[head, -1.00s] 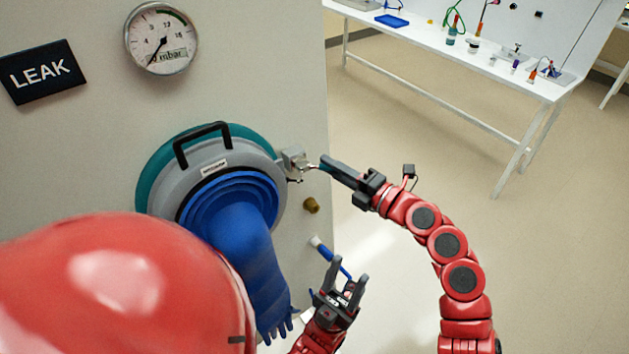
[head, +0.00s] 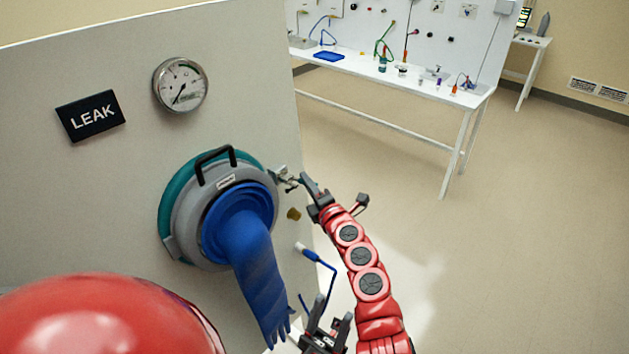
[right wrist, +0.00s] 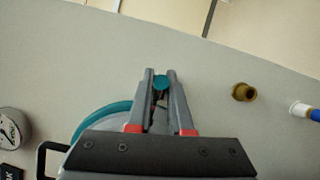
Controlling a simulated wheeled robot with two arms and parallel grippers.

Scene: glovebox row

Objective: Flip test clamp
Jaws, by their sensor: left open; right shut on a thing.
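The test clamp (head: 280,173) is a small metal latch on the right edge of the grey ring around the glove port (head: 180,215). My right gripper (head: 305,181) is at the clamp's right side, shut on its lever. In the right wrist view, the lever's round teal end (right wrist: 160,83) shows between the fingertips of my right gripper (right wrist: 160,76). The fingers hide most of the clamp there. My left gripper (head: 330,322) is open and empty at the bottom edge of the head view, below the port and right of the hanging blue glove (head: 258,290).
A brass fitting (head: 293,214) and a white-and-blue hose connector (head: 307,252) stick out of the panel below the clamp. A gauge (head: 180,84) and a LEAK sign (head: 91,116) are above left. A white bench (head: 400,88) stands far behind; open floor lies right.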

